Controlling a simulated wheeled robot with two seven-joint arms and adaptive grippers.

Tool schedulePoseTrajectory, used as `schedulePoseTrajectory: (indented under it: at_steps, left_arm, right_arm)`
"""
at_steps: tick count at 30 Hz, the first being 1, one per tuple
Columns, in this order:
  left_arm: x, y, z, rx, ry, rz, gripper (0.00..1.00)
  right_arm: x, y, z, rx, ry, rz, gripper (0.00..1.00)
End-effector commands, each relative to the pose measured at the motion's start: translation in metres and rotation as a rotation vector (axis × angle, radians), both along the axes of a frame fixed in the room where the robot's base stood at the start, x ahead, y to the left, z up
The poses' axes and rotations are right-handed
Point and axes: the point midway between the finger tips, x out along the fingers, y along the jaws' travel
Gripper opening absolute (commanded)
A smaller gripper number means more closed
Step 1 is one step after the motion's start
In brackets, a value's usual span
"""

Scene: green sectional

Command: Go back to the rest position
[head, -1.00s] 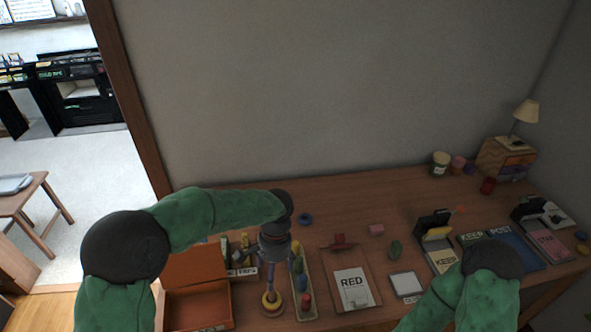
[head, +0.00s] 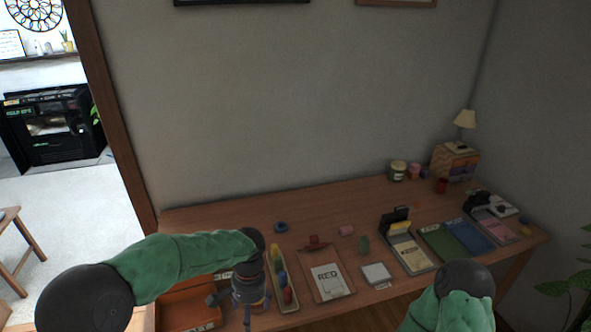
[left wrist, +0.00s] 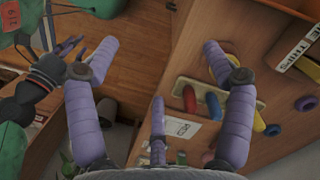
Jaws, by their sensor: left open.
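My left gripper (head: 248,302) hangs over the front left of the wooden desk (head: 340,208), between an orange box and a tray of coloured pieces. In the left wrist view its purple fingers (left wrist: 160,60) are spread wide, with nothing between them. In the head view my right arm (head: 455,297) shows at the bottom right, its gripper hidden. A dark wrist with purple fingers, seemingly my right gripper (left wrist: 58,62), shows at the left of the left wrist view; its opening is unclear.
The orange box (head: 190,309), piece tray (head: 274,290), RED clipboard (head: 343,286), white pad (head: 377,274) and blue folder (head: 470,236) lie along the desk. A lamp (head: 464,120) stands at the back right. The desk's back left is mostly clear.

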Motion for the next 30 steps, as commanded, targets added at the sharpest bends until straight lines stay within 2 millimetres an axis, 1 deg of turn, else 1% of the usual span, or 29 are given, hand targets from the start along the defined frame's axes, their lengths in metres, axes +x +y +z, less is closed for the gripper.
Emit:
schedulePoseTrajectory:
  at_steps: [1, 5, 11, 16, 19, 23, 24, 27, 30]
  left_arm:
    - [-0.003, -0.001, -0.010, -0.010, 0.009, 0.004, 0.82]
    - [-0.006, -0.004, -0.027, -0.040, 0.012, 0.018, 0.82]
    - [-0.014, -0.012, -0.062, -0.099, 0.020, 0.052, 0.82]
    - [-0.027, -0.019, -0.099, -0.163, 0.028, 0.103, 0.82]
    - [-0.040, -0.024, -0.126, -0.208, 0.032, 0.150, 0.82]
    - [-0.066, -0.030, -0.170, -0.279, 0.038, 0.249, 0.82]
    - [-0.076, -0.031, -0.184, -0.301, 0.037, 0.290, 0.82]
    - [-0.102, -0.034, -0.215, -0.343, 0.029, 0.400, 0.82]
    - [-0.128, -0.033, -0.239, -0.365, 0.014, 0.508, 0.82]
  right_arm:
    - [0.000, 0.000, 0.000, 0.000, 0.000, 0.000, 0.40]
    - [0.001, 0.000, 0.000, 0.000, -0.001, 0.000, 0.40]
    - [0.000, 0.000, 0.000, 0.000, -0.001, 0.000, 0.40]
    - [0.000, 0.000, 0.000, 0.000, 0.000, 0.000, 0.40]
    - [0.000, 0.000, 0.000, 0.000, -0.001, 0.000, 0.40]
    - [0.000, 0.000, 0.000, 0.000, -0.001, 0.000, 0.40]
    - [0.000, 0.000, 0.000, 0.000, 0.000, 0.000, 0.40]
    - [0.000, 0.000, 0.000, 0.000, 0.000, 0.000, 0.40]
    - [0.000, 0.000, 0.000, 0.000, 0.000, 0.000, 0.40]
